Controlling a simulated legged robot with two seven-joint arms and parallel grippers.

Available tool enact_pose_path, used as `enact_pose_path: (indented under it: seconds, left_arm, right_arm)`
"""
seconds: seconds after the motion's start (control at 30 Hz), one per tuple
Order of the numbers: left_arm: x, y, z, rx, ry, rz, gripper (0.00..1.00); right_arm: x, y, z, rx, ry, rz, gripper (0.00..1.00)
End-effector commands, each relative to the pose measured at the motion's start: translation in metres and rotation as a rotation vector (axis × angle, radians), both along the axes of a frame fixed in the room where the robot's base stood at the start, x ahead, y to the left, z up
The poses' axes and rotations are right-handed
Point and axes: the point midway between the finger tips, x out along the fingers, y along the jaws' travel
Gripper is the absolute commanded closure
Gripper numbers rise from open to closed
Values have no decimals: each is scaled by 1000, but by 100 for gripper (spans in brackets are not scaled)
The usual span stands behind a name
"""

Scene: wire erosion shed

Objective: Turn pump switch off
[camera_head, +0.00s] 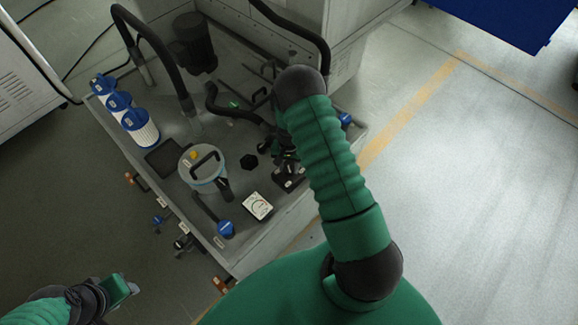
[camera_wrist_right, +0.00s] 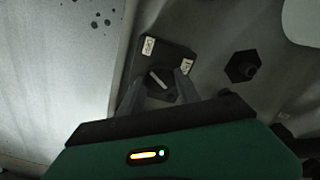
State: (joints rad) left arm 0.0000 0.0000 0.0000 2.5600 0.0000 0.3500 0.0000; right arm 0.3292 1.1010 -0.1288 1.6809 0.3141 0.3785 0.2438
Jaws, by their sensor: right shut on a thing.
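The pump switch appears to be the dark box (camera_wrist_right: 145,54) with two small white labels and a round knob (camera_wrist_right: 157,78) with a pale pointer line, in the right wrist view. The label text is too small to read. In the head view the switch box (camera_head: 288,180) sits near the right edge of the grey tank, partly hidden by my right gripper (camera_head: 284,158). In the wrist view the two fingers of my right gripper (camera_wrist_right: 158,88) stand on either side of the knob, closed on it. My left gripper (camera_head: 130,287) is at the lower left, away from the tank; its finger gap is unclear.
The tank top (camera_head: 170,125) carries blue-capped filters (camera_head: 141,127), a lidded canister (camera_head: 203,168), a gauge (camera_head: 257,206), and black hoses (camera_head: 150,40). A black hex fitting (camera_wrist_right: 241,66) is beside the switch. Open floor (camera_head: 480,180) lies to the right.

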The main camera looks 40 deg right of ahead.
Motion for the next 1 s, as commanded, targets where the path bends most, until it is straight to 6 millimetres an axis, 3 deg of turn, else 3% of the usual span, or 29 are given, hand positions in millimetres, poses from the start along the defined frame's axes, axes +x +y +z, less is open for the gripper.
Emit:
enact_pose_path:
  seconds: [0.1, 0.13, 0.3, 0.67, 0.77, 1.0]
  left_arm:
    - [0, 0, -1, 0, 0, 0, 64]
    - [0, 0, -1, 0, 0, 0, 64]
    - [0, 0, -1, 0, 0, 0, 64]
    - [0, 0, 0, 0, 0, 0, 64]
    - [0, 0, 0, 0, 0, 0, 64]
    - [0, 0, -1, 0, 0, 0, 64]
  right_arm:
    - [-5, 4, -4, 9, 13, 0, 100]
    - [-5, 4, -4, 9, 13, 0, 59]
    - [-3, 3, -2, 6, 8, 0, 39]
    - [-1, 1, 6, 2, 1, 1, 39]
    - [1, 0, 23, 0, -2, 0, 39]
    - [1, 0, 93, 0, -2, 2, 39]
